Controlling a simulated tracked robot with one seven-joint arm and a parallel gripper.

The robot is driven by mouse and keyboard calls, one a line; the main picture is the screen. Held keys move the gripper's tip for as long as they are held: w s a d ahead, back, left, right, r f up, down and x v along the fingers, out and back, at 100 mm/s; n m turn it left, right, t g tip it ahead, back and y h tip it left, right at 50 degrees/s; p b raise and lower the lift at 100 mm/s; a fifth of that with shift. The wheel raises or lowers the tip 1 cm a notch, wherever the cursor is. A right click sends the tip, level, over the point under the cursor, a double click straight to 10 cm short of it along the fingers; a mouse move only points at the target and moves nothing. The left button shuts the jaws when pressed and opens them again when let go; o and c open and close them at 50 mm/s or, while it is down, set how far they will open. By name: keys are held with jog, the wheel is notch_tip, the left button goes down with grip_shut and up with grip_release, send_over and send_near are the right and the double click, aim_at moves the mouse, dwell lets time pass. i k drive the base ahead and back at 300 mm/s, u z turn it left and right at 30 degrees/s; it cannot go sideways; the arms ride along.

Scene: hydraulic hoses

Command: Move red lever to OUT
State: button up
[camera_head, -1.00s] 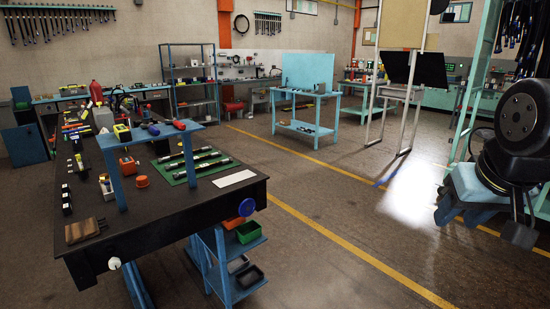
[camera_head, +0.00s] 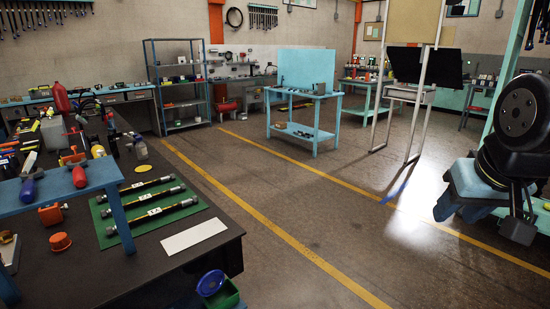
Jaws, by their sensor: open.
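No lever marked OUT can be made out. A small red-orange block (camera_head: 52,214) lies on the dark workbench (camera_head: 185,280) under the blue shelf (camera_head: 62,188); whether it carries a lever is too small to tell. A tool with a red part (camera_head: 73,159) stands on the blue shelf. My gripper (camera_head: 518,231) hangs at the right edge below my black arm joint, well apart from the workbench. It holds nothing that I can see, and its fingers are small and dark here.
Three black hoses (camera_head: 150,197) lie on a green mat beside a white plate (camera_head: 194,237). An orange cap (camera_head: 60,242) is near the shelf. A light-blue table (camera_head: 302,120) and a board stand (camera_head: 410,95) are farther back. The floor between is clear.

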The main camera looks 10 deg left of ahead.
aim_at(111, 115)
jog(key=u, duration=0.05)
jog(key=i, duration=4)
jog(key=u, duration=2.6)
jog(key=i, duration=0.9)
jog(key=z, duration=0.1)
